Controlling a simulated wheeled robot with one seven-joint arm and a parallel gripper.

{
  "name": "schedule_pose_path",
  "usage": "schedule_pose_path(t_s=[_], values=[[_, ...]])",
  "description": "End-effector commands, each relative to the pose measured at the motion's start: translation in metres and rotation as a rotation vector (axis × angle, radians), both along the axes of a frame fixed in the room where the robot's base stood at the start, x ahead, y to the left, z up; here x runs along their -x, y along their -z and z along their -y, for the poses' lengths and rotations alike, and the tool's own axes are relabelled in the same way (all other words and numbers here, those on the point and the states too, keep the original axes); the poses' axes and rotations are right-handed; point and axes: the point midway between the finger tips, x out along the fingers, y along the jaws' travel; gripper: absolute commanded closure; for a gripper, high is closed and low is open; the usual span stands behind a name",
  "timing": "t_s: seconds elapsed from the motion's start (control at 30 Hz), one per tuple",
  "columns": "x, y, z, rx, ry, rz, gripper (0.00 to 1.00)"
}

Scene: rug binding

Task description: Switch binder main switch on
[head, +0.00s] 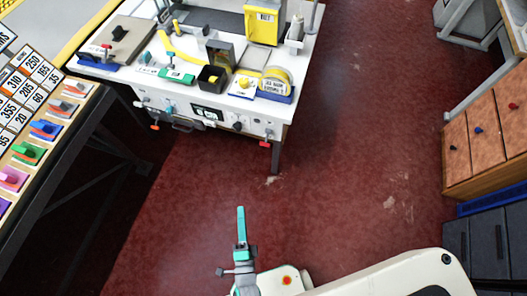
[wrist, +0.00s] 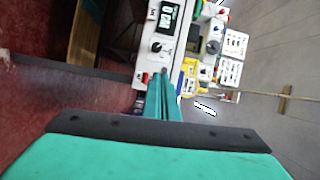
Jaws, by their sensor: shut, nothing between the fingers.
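The binder table (head: 222,130) stands at the upper left of the head view, with controls along its white front panel. On the panel are a small display (head: 207,113), a dark knob (head: 238,125) and a red control (head: 265,143) near the right corner. The wrist view shows them too: the display (wrist: 167,14), the knob (wrist: 157,47) and the red control (wrist: 146,77). I cannot tell which is the main switch or how it is set. My gripper (head: 240,209) has teal fingers, shut and empty, in front of the table and apart from it. Its fingertips (wrist: 164,76) overlap the panel's end in the wrist view.
The tabletop holds a yellow machine (head: 265,22), a tape roll (head: 275,80) and a black box (head: 213,78). A sloped board with coloured clips (head: 45,130) stands at left, wooden drawers (head: 487,140) at right. Red floor between is clear.

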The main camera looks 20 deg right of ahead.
Motion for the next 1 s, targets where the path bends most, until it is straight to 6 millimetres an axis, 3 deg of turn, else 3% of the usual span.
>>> schedule_pose_path(t_s=[0.03, 0.2, 0.5, 0.7, 1.0], values=[[-0.017, 0.015, 0.003, -0.124, 0.025, 0.048, 1.00], [-0.066, 0.056, 0.018, -0.555, 0.095, 0.225, 1.00], [-0.144, 0.104, 0.071, -1.182, 0.156, 0.570, 1.00], [-0.170, 0.114, 0.100, -1.398, 0.153, 0.725, 1.00], [-0.176, 0.116, 0.109, -1.460, 0.146, 0.771, 1.00]])
